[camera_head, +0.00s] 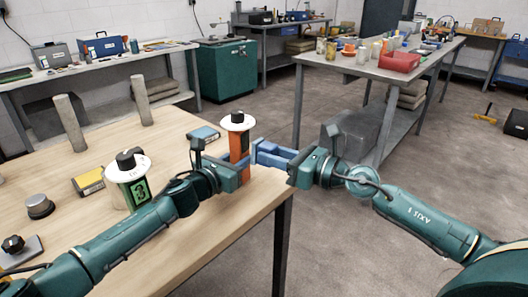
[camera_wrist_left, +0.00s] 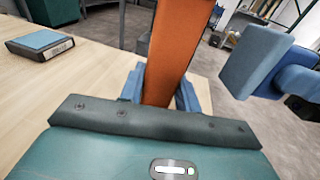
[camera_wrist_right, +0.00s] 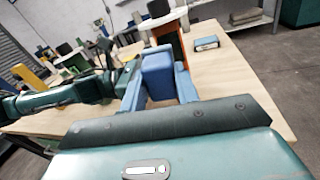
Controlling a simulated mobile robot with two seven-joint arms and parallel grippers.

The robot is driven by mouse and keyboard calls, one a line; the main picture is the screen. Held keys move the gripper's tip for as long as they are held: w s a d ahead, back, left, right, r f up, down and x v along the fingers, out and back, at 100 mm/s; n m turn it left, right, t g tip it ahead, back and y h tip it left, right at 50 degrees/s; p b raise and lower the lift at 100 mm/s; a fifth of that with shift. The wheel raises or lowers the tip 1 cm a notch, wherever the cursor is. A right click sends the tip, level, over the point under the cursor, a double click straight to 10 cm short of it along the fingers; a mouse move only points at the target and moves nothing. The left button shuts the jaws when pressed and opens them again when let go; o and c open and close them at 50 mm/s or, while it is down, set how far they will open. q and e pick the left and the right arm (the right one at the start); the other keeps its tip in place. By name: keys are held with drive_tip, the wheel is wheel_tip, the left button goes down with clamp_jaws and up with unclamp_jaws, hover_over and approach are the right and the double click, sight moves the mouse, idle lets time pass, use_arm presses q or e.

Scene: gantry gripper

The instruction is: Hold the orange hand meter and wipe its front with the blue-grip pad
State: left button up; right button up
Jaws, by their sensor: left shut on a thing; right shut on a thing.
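The orange hand meter (camera_head: 238,143) stands upright over the right part of the wooden table, with a white disc and black knob on top. My left gripper (camera_head: 241,170) is shut on its body, which also shows between the fingers in the left wrist view (camera_wrist_left: 172,55). My right gripper (camera_head: 275,158) is shut on the blue-grip pad (camera_wrist_right: 158,74), beyond the table's right edge. The pad also shows in the left wrist view (camera_wrist_left: 252,62), to the right of the meter with a gap between them.
A grey workbench (camera_head: 340,66) stands behind.

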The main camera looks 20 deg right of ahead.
use_arm(q)
drive_tip(key=shift+w+a, duration=0.1)
use_arm(e)
drive_tip(key=v, duration=0.4)
drive_tip(key=shift+s+d, duration=0.15)
drive_tip(key=shift+s, duration=0.1)
use_arm(q)
drive_tip(key=o, duration=0.9)
